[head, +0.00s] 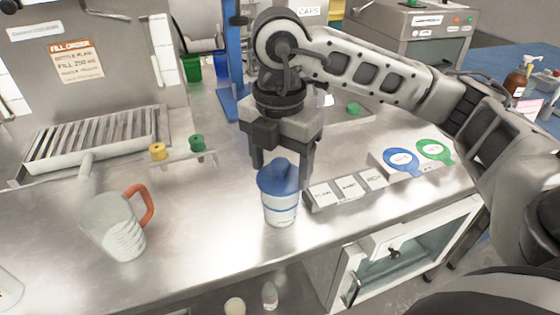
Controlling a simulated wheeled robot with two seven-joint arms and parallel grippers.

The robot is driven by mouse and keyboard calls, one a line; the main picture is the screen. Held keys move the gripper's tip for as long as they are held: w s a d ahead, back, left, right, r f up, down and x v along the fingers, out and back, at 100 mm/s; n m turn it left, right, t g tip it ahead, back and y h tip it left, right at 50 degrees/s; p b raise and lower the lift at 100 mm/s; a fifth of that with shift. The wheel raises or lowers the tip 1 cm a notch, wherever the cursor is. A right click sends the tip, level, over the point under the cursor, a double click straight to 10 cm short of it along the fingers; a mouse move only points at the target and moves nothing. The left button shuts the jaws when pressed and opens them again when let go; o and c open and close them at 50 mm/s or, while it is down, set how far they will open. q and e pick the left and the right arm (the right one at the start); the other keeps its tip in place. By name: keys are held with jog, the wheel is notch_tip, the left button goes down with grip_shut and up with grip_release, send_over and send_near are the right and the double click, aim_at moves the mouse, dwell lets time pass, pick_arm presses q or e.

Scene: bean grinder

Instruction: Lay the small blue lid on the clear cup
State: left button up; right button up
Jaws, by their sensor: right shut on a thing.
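The clear cup (281,210) stands upright on the metal counter, with blue bands around its side. The small blue lid (277,176) is at the cup's mouth, slightly tilted in the picture, and covers the cup's rim from view. I cannot tell whether it rests on the rim or is just above it. My right gripper (281,168) comes down from above and is shut on the lid, with its fingers on either side. My left gripper is not in view.
A grey block with label tiles (345,188) stands just right of the cup. Blue (401,161) and green (434,150) tabbed discs lie further right. A pitcher with an orange handle (118,224) stands at the left. The counter between pitcher and cup is clear.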

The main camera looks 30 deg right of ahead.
jog(key=shift+f+b, duration=0.35)
jog(key=shift+b, duration=0.05)
dwell(0.6)
jog(key=o, duration=1.2)
jog(key=shift+c, duration=0.2)
jog(key=shift+r+p, duration=2.4)
jog(key=shift+r, duration=0.65)
